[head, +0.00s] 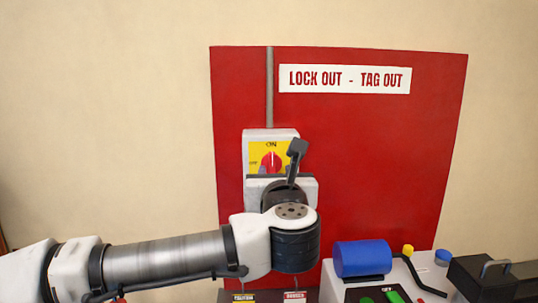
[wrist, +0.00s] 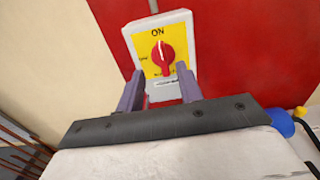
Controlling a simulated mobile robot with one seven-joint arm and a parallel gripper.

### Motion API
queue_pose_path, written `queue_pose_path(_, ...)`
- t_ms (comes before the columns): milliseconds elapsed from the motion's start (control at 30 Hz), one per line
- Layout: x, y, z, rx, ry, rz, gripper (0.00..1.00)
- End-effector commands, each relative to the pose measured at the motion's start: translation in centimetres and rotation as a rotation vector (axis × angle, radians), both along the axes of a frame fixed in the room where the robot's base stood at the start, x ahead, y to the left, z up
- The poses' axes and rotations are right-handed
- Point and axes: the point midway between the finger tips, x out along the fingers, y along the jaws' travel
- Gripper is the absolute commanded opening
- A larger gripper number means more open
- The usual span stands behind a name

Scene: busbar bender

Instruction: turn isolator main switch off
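The isolator main switch (head: 272,159) is a white box with a yellow plate and a red rotary knob, fixed to a red board. In the wrist view the red knob (wrist: 163,58) has its white mark pointing up to "ON". My gripper (wrist: 160,82) is open, its two fingers spread to the left and right just below the knob in the picture. Nothing is held between them. In the head view my gripper (head: 273,171) is in front of the lower part of the switch and hides some of it. Contact with the knob cannot be told.
The red board (head: 380,160) carries a "LOCK OUT - TAG OUT" sign (head: 345,79). A grey conduit (head: 269,90) runs up from the switch. At the lower right are a blue cylinder (head: 362,258), a yellow knob (head: 407,250) and a machine panel with green parts (head: 395,297).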

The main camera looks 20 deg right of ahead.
Motion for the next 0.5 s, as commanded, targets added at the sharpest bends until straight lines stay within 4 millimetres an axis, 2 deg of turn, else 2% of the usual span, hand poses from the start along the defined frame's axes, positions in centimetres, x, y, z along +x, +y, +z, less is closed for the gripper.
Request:
queue_pose_path(100,2.6,-0.8,0.4,-0.002,0.002,-0.001,0.36)
queue_pose_path(300,6.4,-1.9,0.3,-0.004,0.002,-0.002,0.36)
queue_pose_path(500,8.6,-2.5,0.2,-0.003,0.000,-0.002,0.36)
